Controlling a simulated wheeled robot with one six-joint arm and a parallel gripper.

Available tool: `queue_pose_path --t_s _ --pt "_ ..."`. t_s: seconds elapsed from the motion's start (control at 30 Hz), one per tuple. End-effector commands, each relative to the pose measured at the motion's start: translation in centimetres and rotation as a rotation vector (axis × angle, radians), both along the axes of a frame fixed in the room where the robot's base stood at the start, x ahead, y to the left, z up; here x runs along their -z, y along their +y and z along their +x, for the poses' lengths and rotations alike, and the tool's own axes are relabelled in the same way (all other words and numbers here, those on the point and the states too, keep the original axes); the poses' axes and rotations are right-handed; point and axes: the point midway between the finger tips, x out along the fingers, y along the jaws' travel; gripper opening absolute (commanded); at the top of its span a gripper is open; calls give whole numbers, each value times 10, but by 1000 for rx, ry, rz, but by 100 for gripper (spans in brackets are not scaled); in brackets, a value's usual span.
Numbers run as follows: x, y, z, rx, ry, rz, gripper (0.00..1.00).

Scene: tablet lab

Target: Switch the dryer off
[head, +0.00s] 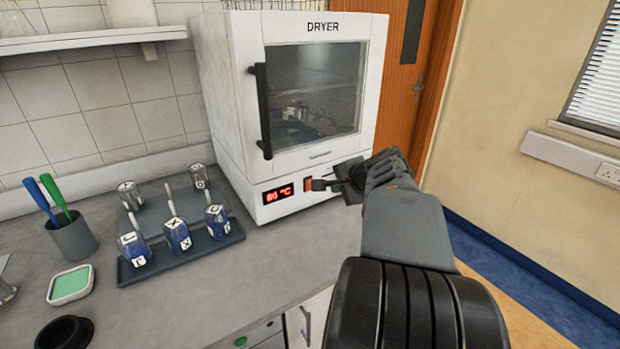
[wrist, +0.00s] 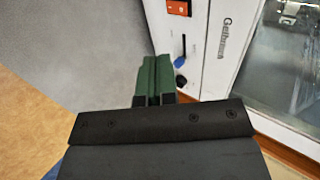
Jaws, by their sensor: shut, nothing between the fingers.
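The white dryer (head: 232,95) stands on the bench with its glass door shut. Its red display (head: 278,194) is lit and shows a number with °C. An orange-red switch (head: 308,184) sits just right of the display; it also shows at the top edge of the wrist view (wrist: 178,8). I cannot tell which way the switch is tipped. My gripper (head: 322,185) is at the front panel, its tip close beside the switch in the head view. In the wrist view its green fingers (wrist: 153,62) are together and empty, apart from the switch in the picture. Contact cannot be told.
A blue lever (wrist: 181,61) and a black knob (wrist: 181,81) are on the panel near the fingers. A black door handle (head: 262,110) is above. The bench before the dryer is clear.

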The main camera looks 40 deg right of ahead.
Motion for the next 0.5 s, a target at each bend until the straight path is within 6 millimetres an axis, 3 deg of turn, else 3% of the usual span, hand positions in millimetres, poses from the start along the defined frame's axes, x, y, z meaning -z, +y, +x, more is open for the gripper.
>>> queue_pose_path --t_s 0.27,0.5 --pt "2 -8 -3 17 2 -1 0" --pt "21 -7 19 12 5 3 0"
